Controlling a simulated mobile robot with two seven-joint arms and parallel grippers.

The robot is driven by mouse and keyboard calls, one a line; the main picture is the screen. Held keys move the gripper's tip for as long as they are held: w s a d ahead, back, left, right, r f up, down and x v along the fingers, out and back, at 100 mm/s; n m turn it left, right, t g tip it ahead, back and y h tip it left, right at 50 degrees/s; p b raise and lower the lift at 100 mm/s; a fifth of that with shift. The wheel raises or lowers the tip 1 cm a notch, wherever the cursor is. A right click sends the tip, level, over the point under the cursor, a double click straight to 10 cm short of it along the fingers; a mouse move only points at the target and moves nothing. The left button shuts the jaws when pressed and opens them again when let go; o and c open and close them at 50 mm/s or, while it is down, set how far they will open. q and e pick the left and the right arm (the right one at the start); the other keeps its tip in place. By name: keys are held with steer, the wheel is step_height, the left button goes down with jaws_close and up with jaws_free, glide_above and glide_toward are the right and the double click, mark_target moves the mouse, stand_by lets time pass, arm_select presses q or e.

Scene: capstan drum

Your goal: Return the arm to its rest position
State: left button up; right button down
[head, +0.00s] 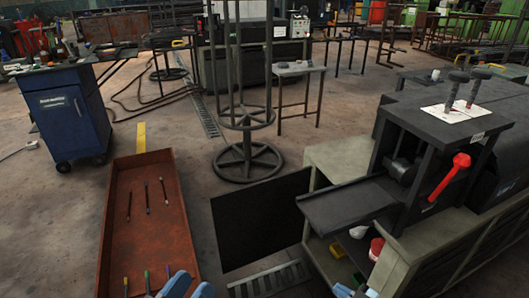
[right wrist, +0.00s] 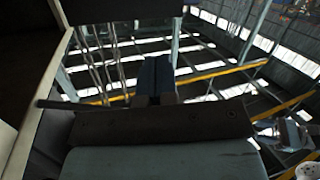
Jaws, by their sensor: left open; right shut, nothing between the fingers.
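My left gripper (head: 189,287) shows at the bottom edge of the head view. Its two blue-grey fingertips are apart and nothing shows between them. It is over the near right end of the rust-red tray (head: 181,222); the rest of that arm is out of frame. My right gripper (right wrist: 159,78) shows in the right wrist view with its dark fingers closed together and empty. Beyond it are the roof beams and windows, so it points upward.
Several thin rods (head: 147,197) lie in the tray. A dark machine (head: 430,125) with a red-handled lever (head: 451,178) stands at right, above a shelf with small items. A blue cabinet (head: 71,121) stands at left. A wheeled-looking round stand (head: 247,160) is at centre; floor around it is open.

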steer(key=s+a+r+m+t, duration=0.1)
steer(key=s+a+r, duration=0.2)
steer(key=s+r, duration=0.75)
steer(key=s+a+r+m+t, duration=0.1)
steer(key=s+a+r, duration=0.2)
steer(key=s+r, duration=0.75)
steer(key=w+a+r+m+t+h, duration=0.2)
steer(key=w+a+r+m+t, duration=0.25)
steer(key=r, duration=0.45)
arm_select(q)
steer(key=s+a+r+g+y+p, duration=0.4)
steer(key=a+r+g+y+p, duration=0.2)
steer(key=p, duration=3.2)
steer(key=shift+a+r, duration=0.3)
steer(key=shift+a, duration=0.65)
arm_select(e)
steer(key=s+d+r+m+g+h, duration=0.1)
steer(key=s+d+r+g+h, duration=0.2)
steer(key=d, duration=0.6)
step_height(320, 180, up, 4)
steer(key=g+h, duration=0.2)
steer(key=g, duration=0.2)
steer(key=shift+f+h, duration=0.15)
steer(key=shift+h, duration=0.15)
arm_select(q)
steer(key=shift+a, duration=0.1)
arm_select(e)
steer(key=shift+w+a, duration=0.1)
